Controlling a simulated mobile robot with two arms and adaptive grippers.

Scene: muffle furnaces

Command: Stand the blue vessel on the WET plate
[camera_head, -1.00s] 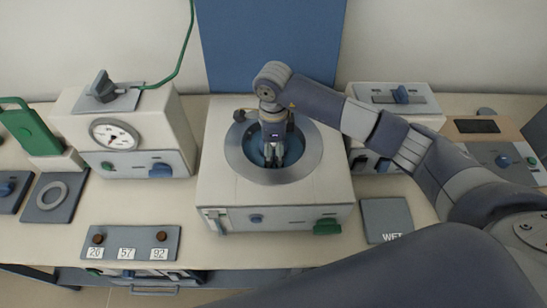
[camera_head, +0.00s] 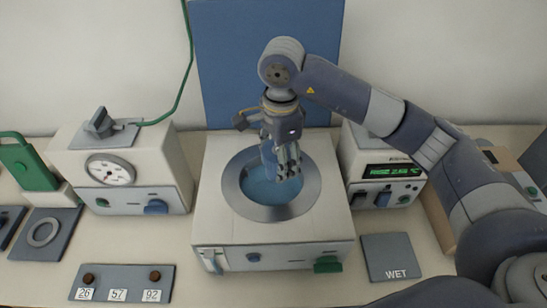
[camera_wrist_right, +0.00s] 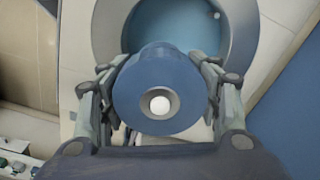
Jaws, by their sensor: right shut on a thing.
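The blue vessel (camera_wrist_right: 160,85) is seen end-on in the right wrist view, a round blue body with a pale dot at its centre. My right gripper (camera_head: 285,170) has its fingers on both sides of the vessel and is shut on it. In the head view, the gripper is above the round bath opening, and part of the blue vessel (camera_head: 267,152) shows beside the fingers. The WET plate (camera_head: 378,246) is a flat grey square on the bench, right of the bath housing, and is bare. My left gripper is not in view.
The bath housing (camera_head: 220,232) has a metal rim (camera_head: 235,200) around blue liquid. A unit with a green display (camera_head: 392,171) stands behind the WET plate. A dial unit (camera_head: 165,160), a ring plate (camera_head: 60,215) and a numbered strip (camera_head: 140,275) are at the left.

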